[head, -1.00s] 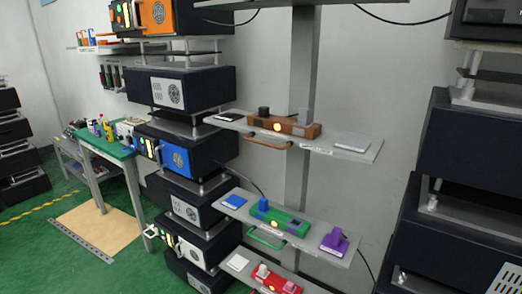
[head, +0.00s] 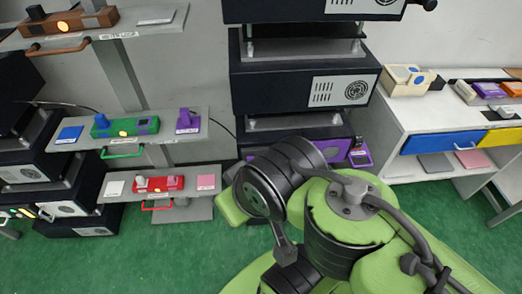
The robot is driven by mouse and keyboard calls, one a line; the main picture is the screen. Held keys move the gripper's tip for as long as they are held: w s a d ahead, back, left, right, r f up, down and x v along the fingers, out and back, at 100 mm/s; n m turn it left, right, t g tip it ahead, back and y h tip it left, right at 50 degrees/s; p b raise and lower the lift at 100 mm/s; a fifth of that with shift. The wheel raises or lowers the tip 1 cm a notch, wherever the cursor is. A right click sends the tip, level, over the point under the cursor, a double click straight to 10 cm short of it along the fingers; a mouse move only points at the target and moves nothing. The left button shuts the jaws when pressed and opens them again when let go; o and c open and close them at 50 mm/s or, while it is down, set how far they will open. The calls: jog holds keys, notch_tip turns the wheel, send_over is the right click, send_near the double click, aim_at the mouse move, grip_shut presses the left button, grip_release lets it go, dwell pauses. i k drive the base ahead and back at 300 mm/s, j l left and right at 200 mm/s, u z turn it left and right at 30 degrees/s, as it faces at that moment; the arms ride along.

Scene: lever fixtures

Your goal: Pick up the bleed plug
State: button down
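I cannot tell for sure which thing is the bleed plug, as the labels are too small to read. A purple block with an upright post (head: 187,122) stands at the right end of the middle shelf. Left of it is a green fixture (head: 125,126) with a blue knob and a yellow round spot. A red fixture (head: 158,184) with pale knobs sits on the lower shelf. A brown fixture (head: 68,22) sits on the upper shelf. My green and black arm is folded at the lower middle; I cannot make out its fingertips.
Black equipment boxes (head: 300,88) are stacked at the centre. A white bench (head: 455,120) with a blue drawer (head: 443,142) and a yellow drawer stands at the right, with several small items on top. Green floor (head: 120,262) is open in front of the shelves.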

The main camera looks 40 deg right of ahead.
aim_at(357, 144)
jog(key=z, duration=2.3)
